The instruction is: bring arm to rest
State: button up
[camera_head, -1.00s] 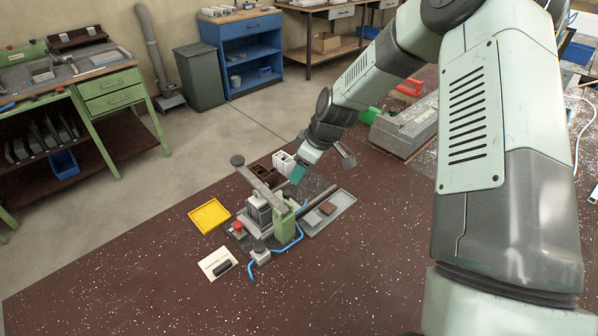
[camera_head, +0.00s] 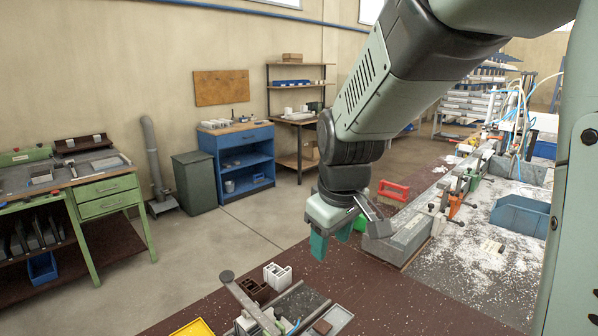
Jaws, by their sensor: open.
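My gripper (camera_head: 331,246) hangs at the middle of the head view with its teal fingers pointing down. The fingers are apart, and I see nothing between them. It is raised above and behind the clamp fixture (camera_head: 250,306) on the dark red speckled bench (camera_head: 400,301). The fixture's lower part is cut off by the bottom edge of the picture. My arm comes in from the upper right and bends down to the gripper.
A white profile piece (camera_head: 277,275) and a dark brown one (camera_head: 254,288) stand near the fixture. A yellow tray (camera_head: 193,328) is partly cut off. A grey machine block (camera_head: 410,236), red handle (camera_head: 394,190) and blue bin (camera_head: 519,216) lie right of the gripper.

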jog(key=s+d+r+m, duration=0.1)
jog(key=s+r+m, duration=0.1)
jog(key=s, duration=0.5)
jog(key=s+d+r+m+t, duration=0.1)
jog(key=s+d+r+m, duration=0.1)
jog(key=s, duration=0.4)
jog(key=s+d+r+m+t, duration=0.1)
jog(key=s+d+r+m, duration=0.1)
jog(key=s, duration=0.5)
notch_tip(320, 180, up, 3)
jog(key=shift+s+d+f+m, duration=0.1)
jog(key=shift+s+d+m, duration=0.2)
jog(key=shift+m, duration=0.6)
jog(key=shift+a, duration=0.1)
